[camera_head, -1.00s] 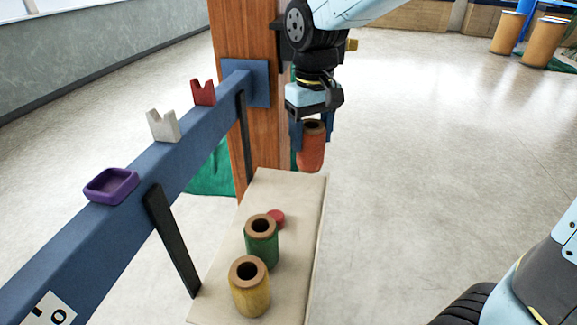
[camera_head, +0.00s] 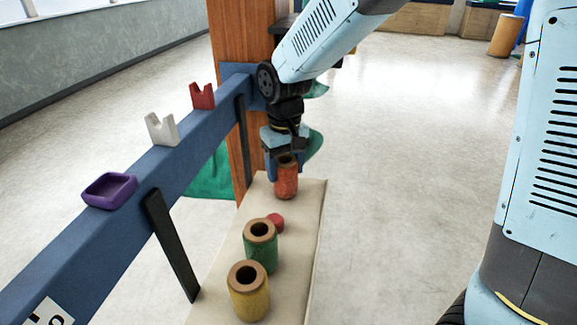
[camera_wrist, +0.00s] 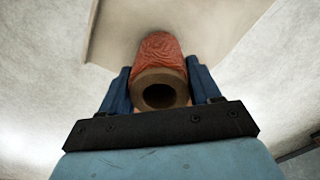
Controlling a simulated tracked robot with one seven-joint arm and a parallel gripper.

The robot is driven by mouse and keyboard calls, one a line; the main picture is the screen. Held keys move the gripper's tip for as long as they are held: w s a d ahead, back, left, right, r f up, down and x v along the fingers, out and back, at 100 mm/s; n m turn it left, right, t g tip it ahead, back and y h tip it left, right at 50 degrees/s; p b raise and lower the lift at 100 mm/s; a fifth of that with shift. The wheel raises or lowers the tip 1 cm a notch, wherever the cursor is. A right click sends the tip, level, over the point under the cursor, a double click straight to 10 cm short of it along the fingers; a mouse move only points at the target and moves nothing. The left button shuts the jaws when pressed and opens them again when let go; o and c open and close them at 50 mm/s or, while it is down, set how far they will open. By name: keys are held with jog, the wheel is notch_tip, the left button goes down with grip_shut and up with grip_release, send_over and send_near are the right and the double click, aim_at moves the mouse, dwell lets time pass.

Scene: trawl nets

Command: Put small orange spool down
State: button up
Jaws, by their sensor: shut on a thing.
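The small orange spool (camera_head: 286,182) is upright at the far end of the pale shelf board (camera_head: 299,240) in the head view. My gripper (camera_head: 284,168) is shut on it from above. In the wrist view the orange spool (camera_wrist: 160,58) sits between the two blue fingers (camera_wrist: 161,90), its brown holed end towards the camera. Its lower end appears at or just above the board; I cannot tell whether it touches.
A red disc (camera_head: 275,223), a green spool (camera_head: 260,247) and a yellow spool (camera_head: 248,291) stand on the board nearer me. A blue beam (camera_head: 150,185) on the left carries a purple tray (camera_head: 110,190), a white notched holder (camera_head: 161,129) and a red one (camera_head: 202,96). A wooden post (camera_head: 237,40) stands behind.

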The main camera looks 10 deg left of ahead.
jog(key=o, duration=1.2)
jog(key=shift+c, duration=0.2)
notch_tip(320, 180, up, 12)
jog(key=s+d+r+m+t, duration=0.1)
jog(key=d+r+m, duration=0.1)
jog(key=d, duration=0.6)
jog(key=s+d+r+m+t, duration=0.1)
jog(key=d+r, duration=0.2)
jog(key=d, duration=0.6)
jog(key=s+d+m+t, duration=0.1)
jog(key=s+d+m, duration=0.1)
jog(key=s+d, duration=0.3)
jog(key=s+d+f+m+t, duration=0.1)
jog(key=s+d, duration=0.3)
jog(key=d, duration=0.5)
jog(key=shift+s+d+m+t, duration=0.35)
jog(key=shift+m+t, duration=0.15)
jog(key=shift+t, duration=0.3)
